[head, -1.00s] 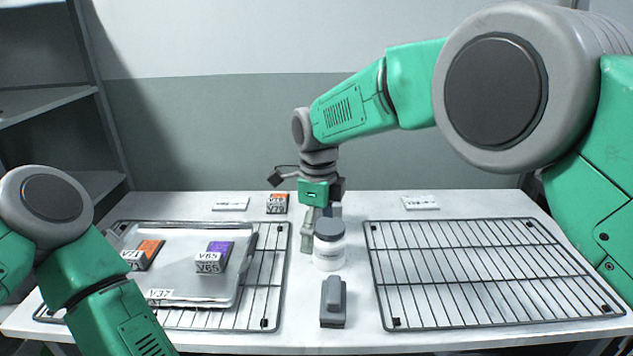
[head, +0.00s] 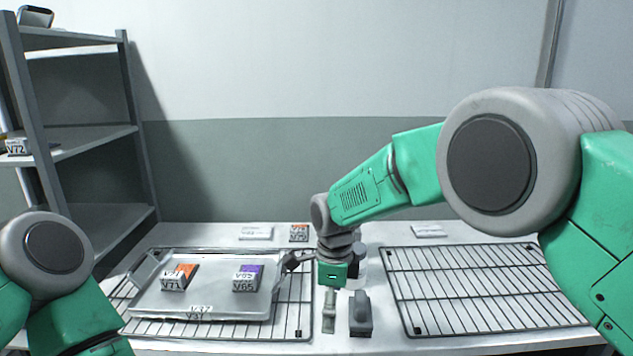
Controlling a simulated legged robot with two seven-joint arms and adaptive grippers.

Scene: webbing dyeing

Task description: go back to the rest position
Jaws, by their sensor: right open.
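My right gripper (head: 329,312) hangs pointing down over the table between the two wire racks. It is open, with nothing seen between its fingers. It is just left of a dark grey block-like tool (head: 360,318) and in front of a white jar with a grey lid (head: 361,262), which my wrist partly hides. My left arm shows at the lower left, bent downward. Its gripper is below the picture edge.
A metal tray (head: 150,302) marked V37 lies on the left rack (head: 295,320), holding an orange V71 box (head: 176,278) and a purple V65 box (head: 248,279). The right rack (head: 470,285) is empty. Another small box (head: 299,233) stands at the back. Shelves (head: 95,142) stand at left.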

